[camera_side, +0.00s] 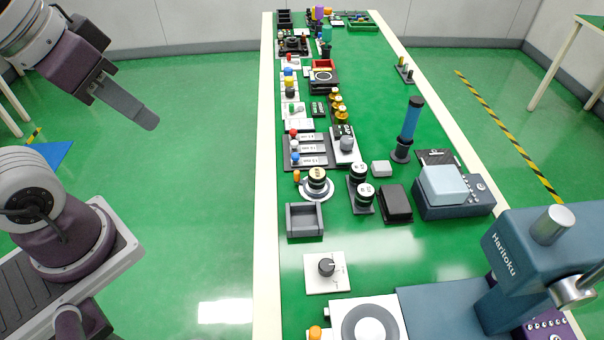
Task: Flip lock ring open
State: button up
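No part is clearly recognisable as the lock ring at this size. One ring-like candidate is a pale ring (304,191) around a black cylinder with a cream top (317,174). Another is a grey ring (350,320) on a white plate at the near edge of the picture, partly cut off. My gripper (146,118) is at upper left, over the floor left of the table and well apart from everything on it. Its dark fingers overlap from this side, so whether they are open or shut is hidden. I see nothing held.
The long green table (385,250) is crowded along its left side. A large teal machine (545,245) fills the near right.

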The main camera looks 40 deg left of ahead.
jog(key=w+n, duration=0.1)
jog(key=w, duration=0.3)
jog(key=w+n+g, duration=0.1)
jog(key=w, duration=0.3)
jog(key=w+r+n+g, duration=0.1)
jog(key=w, duration=0.3)
jog(key=shift+a+h, duration=0.1)
jog(key=shift+h, duration=0.2)
grip_shut()
jog(key=w+a+f+n+g+h, duration=0.1)
jog(key=w+f+n+g, duration=0.1)
jog(key=w+f, duration=0.5)
jog(key=w+a+f+n+g, duration=0.1)
jog(key=w+f+n, duration=0.25)
jog(key=w, duration=0.45)
jog(key=w+f+n+g, duration=0.1)
jog(key=w+f, duration=0.1)
jog(key=f, duration=0.4)
jog(key=w+f+n+g, duration=0.1)
jog(key=w+f, duration=0.2)
jog(key=f, duration=0.4)
jog(key=shift+a+f+h, duration=0.25)
jog(key=shift+a+h, duration=0.05)
jog(key=shift+a, duration=0.1)
jog(key=x, duration=1)
jog(key=shift+s, duration=0.1)
